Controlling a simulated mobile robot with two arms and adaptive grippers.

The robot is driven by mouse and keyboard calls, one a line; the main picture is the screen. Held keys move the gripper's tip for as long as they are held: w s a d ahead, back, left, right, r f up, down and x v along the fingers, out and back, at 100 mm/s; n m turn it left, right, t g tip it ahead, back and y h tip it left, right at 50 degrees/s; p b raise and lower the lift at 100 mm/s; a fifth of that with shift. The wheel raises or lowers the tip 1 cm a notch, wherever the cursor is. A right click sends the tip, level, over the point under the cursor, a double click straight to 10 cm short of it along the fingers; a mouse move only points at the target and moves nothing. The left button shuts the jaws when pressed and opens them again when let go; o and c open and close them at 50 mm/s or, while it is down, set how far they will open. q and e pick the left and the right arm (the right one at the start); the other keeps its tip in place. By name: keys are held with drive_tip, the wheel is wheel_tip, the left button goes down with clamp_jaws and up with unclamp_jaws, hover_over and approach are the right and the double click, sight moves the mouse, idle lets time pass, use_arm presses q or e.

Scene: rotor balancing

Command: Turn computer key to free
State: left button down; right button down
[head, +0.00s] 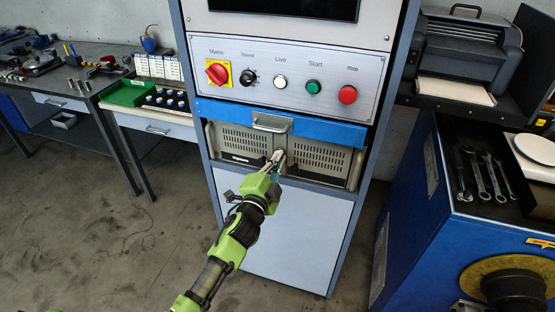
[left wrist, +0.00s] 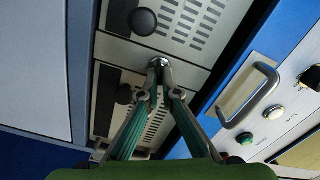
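The computer (head: 322,160) is a pale vented front panel set in the cabinet below a blue drawer. In the left wrist view its slotted face (left wrist: 189,24) fills the upper middle. The computer key sits at a small round silver lock (left wrist: 161,61) on that face. My left gripper (head: 278,161) reaches up to the panel's middle. In the left wrist view its fingertips (left wrist: 159,68) come together right at the lock, shut on the key, which they mostly hide. The key's turn position cannot be read. My right gripper is in neither view.
The blue drawer (head: 215,110) with a metal handle (head: 272,123) overhangs the computer closely. Above it is a control panel with a red-yellow main switch (head: 217,72) and several round knobs and buttons. Black knobs (left wrist: 143,21) stick out beside the lock. Open floor (head: 110,240) lies left.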

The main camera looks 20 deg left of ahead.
use_arm(q)
drive_tip(key=m, duration=0.4)
drive_tip(key=shift+f+m, duration=0.2)
drive_tip(key=shift+m, duration=0.2)
idle(0.4)
drive_tip(key=c, duration=2.3)
unclamp_jaws()
drive_tip(key=s, duration=1.2)
drive_tip(key=shift+a, duration=0.15)
drive_tip(key=shift+f, duration=0.1)
